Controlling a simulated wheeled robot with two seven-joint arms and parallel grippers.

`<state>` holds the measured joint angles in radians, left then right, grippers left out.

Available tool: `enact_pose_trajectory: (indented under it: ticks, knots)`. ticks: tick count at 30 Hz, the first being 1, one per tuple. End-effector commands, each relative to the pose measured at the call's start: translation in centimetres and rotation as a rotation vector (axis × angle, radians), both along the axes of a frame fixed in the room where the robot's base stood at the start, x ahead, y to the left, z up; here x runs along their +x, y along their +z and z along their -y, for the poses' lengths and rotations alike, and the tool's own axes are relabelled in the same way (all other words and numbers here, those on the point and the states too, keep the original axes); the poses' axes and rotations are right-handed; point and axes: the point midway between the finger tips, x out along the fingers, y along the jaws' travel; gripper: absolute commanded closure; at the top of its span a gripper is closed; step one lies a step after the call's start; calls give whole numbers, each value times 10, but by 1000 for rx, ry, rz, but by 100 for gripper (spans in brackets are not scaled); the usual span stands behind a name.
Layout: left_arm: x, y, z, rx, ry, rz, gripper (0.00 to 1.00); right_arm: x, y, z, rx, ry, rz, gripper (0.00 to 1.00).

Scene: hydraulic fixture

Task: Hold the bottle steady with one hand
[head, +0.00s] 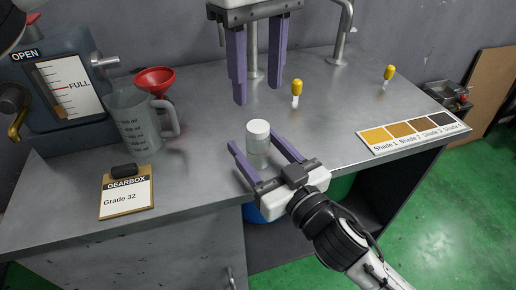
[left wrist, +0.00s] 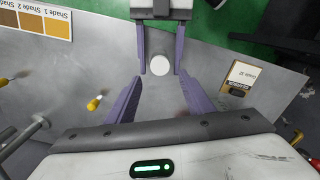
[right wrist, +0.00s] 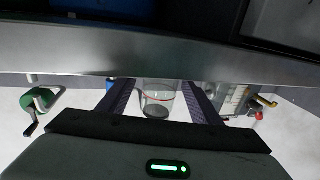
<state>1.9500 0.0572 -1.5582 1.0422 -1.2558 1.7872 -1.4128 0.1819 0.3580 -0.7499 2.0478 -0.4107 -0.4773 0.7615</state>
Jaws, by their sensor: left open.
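A small clear bottle (head: 258,138) with a white cap stands upright near the front edge of the bench. A red line around its clear body shows in the right wrist view (right wrist: 158,98). My right gripper (head: 254,141) reaches in from the front, low over the bench, with one finger on each side of the bottle. Its fingers look spread, with small gaps to the bottle. My left gripper (head: 258,91) is open and empty, pointing down above and behind the bottle. The white cap (left wrist: 160,65) shows between the right gripper's fingers in the left wrist view.
A measuring jug (head: 135,125), red funnel (head: 154,80) and "GEARBOX Grade 32" clipboard (head: 127,198) are on the left. Two yellow-topped droppers (head: 297,88) stand behind right. A shade card (head: 412,131) lies on the right. Metal posts stand at the back.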

Motion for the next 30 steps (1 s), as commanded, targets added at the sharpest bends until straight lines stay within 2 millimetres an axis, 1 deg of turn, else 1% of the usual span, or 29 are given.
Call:
enact_pose_trajectory:
  ticks: [1, 2, 3, 10, 15, 17, 21, 25, 28, 30]
  knots:
    - [0, 0, 0, 0, 0, 0, 52, 0, 0, 0, 0, 0, 0, 48]
    - [0, 0, 0, 0, 0, 0, 52, 0, 0, 0, 0, 0, 0, 53]
    - [0, 0, 0, 0, 0, 0, 52, 0, 0, 0, 0, 0, 0, 60]
    - [0, 0, 0, 0, 0, 0, 52, 0, 0, 0, 0, 0, 0, 99]
    - [0, 0, 0, -1, -36, -1, 52, 0, 0, 0, 0, 0, 0, 100]
    - [-1, 0, 1, -2, -94, -2, 52, 0, 0, 0, -1, 0, 1, 100]
    - [-1, 0, 1, -1, -264, -2, 52, 0, 0, 0, -1, 0, 1, 100]
    - [0, -2, 0, -1, -369, -2, 52, 0, 0, 0, -1, 0, 1, 100]
    - [0, -9, 0, 0, -397, -1, 52, 0, 0, 0, -1, 0, 1, 100]
    - [0, -18, -1, 2, -397, -3, 52, 0, 0, 0, -1, 0, 1, 100]
